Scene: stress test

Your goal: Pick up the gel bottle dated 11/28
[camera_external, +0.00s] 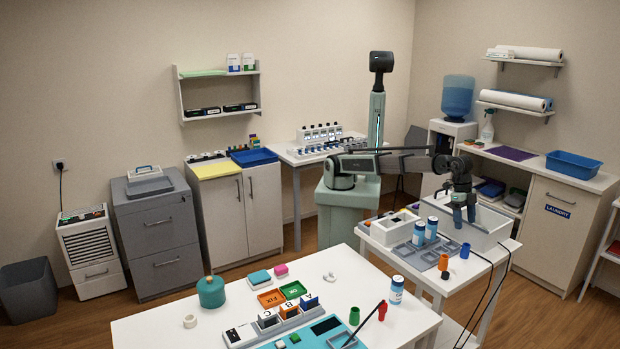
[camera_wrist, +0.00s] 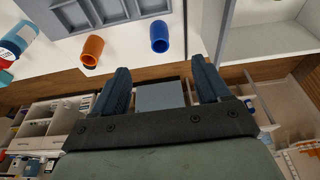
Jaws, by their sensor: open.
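Two blue-and-white bottles stand on the white side table at the grey tray, one at the left (camera_external: 418,235) and one at the right (camera_external: 431,228). A third similar bottle (camera_external: 396,290) stands on the front table near its right edge. Dates on them are too small to read, so I cannot tell which is 11/28. My gripper (camera_external: 464,220) is above the side table, right of the two bottles and apart from them. In the wrist view my gripper (camera_wrist: 160,66) is open, its fingers spread with nothing gripped. A bottle (camera_wrist: 18,38) shows partly at the left edge there.
An orange cup (camera_external: 445,262) and a blue cup (camera_external: 465,250) stand near the side table's front edge; the wrist view also shows the orange cup (camera_wrist: 92,50) and blue cup (camera_wrist: 159,37). A grey compartment tray (camera_external: 428,257) lies beside the bottles.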

